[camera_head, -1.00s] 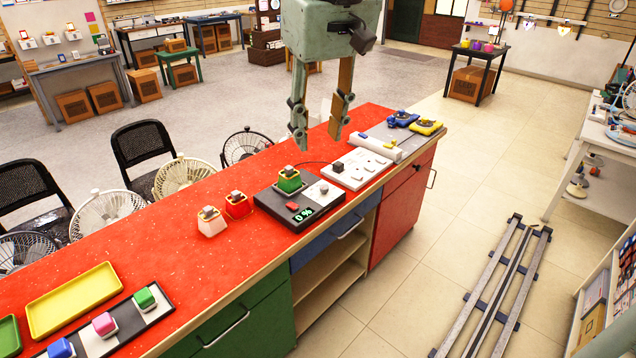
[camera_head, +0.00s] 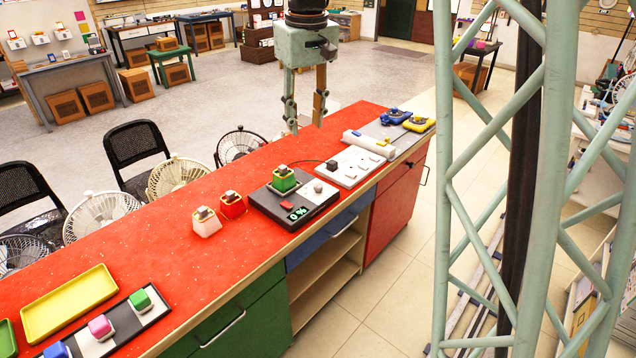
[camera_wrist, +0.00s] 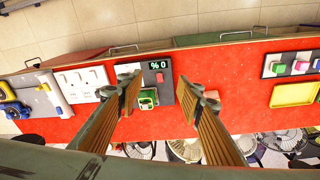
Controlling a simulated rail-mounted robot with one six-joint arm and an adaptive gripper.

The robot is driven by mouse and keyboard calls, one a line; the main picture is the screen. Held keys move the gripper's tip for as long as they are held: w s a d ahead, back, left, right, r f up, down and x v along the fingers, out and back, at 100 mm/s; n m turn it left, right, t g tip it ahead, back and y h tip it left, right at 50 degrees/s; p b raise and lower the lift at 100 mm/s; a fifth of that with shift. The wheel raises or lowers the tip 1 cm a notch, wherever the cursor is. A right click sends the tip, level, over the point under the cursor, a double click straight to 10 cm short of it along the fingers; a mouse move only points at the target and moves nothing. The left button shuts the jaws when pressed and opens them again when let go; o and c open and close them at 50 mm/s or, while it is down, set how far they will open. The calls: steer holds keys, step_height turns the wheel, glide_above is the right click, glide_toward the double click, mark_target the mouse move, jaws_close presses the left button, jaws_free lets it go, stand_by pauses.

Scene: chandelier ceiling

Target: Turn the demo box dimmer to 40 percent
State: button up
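The demo box (camera_head: 270,206) is a dark grey box on the red counter; it also shows in the wrist view (camera_wrist: 164,98). Its display (camera_head: 298,213) reads 0 %. A red switch (camera_head: 286,205) sits beside the display. A green block with a grey top (camera_head: 283,180) stands at the back of the box. A pale panel with a round grey knob (camera_head: 318,188) is on its right. I cannot read any marking on the knob. My gripper (camera_head: 304,125) is open and empty, pointing down above and behind the box. In the wrist view its fingers (camera_wrist: 159,80) are spread over the box.
A yellow tray (camera_head: 70,302) is farther left. Chairs and fans line the counter's far side. My pale green lattice frame hides the right side.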

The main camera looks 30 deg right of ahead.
steer(key=w+d+f, duration=0.6)
steer(key=w+f, duration=0.4)
steer(key=w, duration=0.1)
steer(key=g+p, duration=0.1)
glide_above(318, 185)
step_height(318, 185, down, 12)
steer(key=shift+f+n, duration=0.1)
steer(key=shift+n, duration=0.2)
steer(key=shift+f, duration=0.15)
steer(key=shift+f+b, duration=0.55)
steer(key=shift+f, duration=6.15)
steer(key=shift+c, duration=0.9)
steer(key=c, duration=0.7)
